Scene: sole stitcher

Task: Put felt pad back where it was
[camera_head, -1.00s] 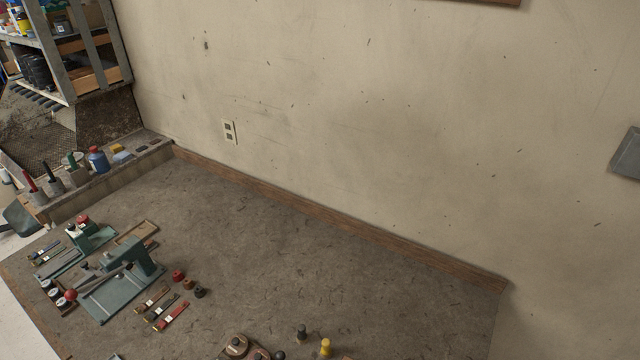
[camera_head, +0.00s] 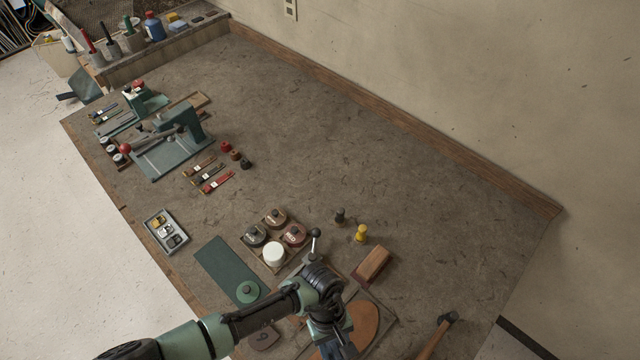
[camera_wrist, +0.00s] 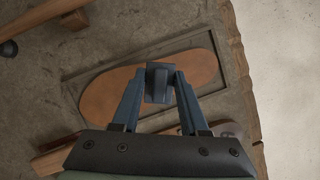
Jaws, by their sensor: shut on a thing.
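My gripper (camera_wrist: 157,88) is shut on a small dark blue-grey block (camera_wrist: 158,78), which I take to be the felt pad. It is held above a tan sole-shaped piece (camera_wrist: 201,70) lying in a shallow dark-framed tray (camera_wrist: 136,54). In the head view my gripper (camera_head: 338,345) is at the bottom edge, over the same sole piece (camera_head: 364,322); the held block cannot be made out there. The fingers hide part of the sole piece.
A wooden block (camera_head: 372,263) and a hammer (camera_head: 437,333) lie right. The bench's back middle is clear.

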